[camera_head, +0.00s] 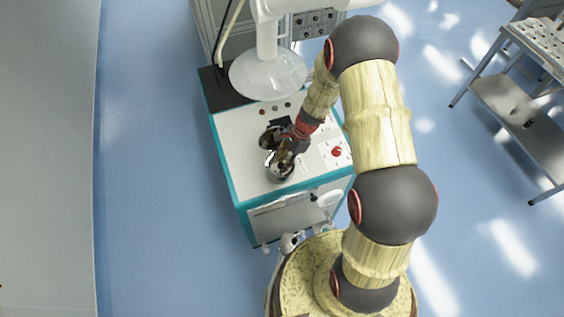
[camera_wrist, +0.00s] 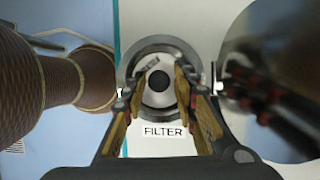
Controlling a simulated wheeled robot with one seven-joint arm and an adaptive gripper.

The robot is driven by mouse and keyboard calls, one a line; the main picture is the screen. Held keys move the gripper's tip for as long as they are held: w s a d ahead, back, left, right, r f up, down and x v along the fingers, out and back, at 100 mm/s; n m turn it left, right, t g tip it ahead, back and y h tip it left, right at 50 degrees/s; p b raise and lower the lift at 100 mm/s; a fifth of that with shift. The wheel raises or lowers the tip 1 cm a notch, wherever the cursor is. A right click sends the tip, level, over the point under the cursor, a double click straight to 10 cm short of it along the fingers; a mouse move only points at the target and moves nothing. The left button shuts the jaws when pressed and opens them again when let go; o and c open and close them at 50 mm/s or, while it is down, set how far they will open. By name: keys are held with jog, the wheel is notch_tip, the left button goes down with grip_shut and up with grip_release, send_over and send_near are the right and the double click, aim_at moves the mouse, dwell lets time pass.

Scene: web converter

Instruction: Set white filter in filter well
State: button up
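A round metal well (camera_wrist: 158,45) stands above a white label reading FILTER in the wrist view. It shows as a shiny round form (camera_head: 281,173) near the front of the cabinet top in the head view. My gripper (camera_wrist: 160,84) is open over the well, with a finger on each side of its opening. Inside the well is a pale grey round surface with a dark spot (camera_wrist: 158,81) and a bright crescent. I cannot tell whether this is the white filter. A small white shape (camera_head: 268,158) shows beside my gripper (camera_head: 283,158) in the head view, too small to identify.
A dark shiny round part (camera_wrist: 283,75) stands close on the right in the wrist view. The cabinet top (camera_head: 238,145) has a red knob (camera_head: 336,152) at right and a clear dome (camera_head: 268,75) behind. A metal table (camera_head: 530,105) stands far right. The floor at left is clear.

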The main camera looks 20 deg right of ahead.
jog(key=v, duration=1.2)
notch_tip(320, 180, up, 9)
jog(key=n, duration=0.4)
send_over(290, 168)
jog(key=s+a+r+n+t+h, duration=0.1)
jog(key=s+r+n+t+h, duration=0.1)
jog(key=s+r+n, duration=0.5)
jog(key=s+a+r+n+t+h, duration=0.2)
jog(key=s+r+n, duration=0.5)
jog(key=s+r, duration=0.5)
notch_tip(290, 168, up, 3)
jog(key=shift+s+a+r+t, duration=0.1)
jog(key=shift+s+a+t, duration=0.15)
jog(key=shift+t, duration=0.55)
notch_tip(290, 168, down, 16)
jog(key=b, duration=1.5)
jog(key=shift+r, duration=0.2)
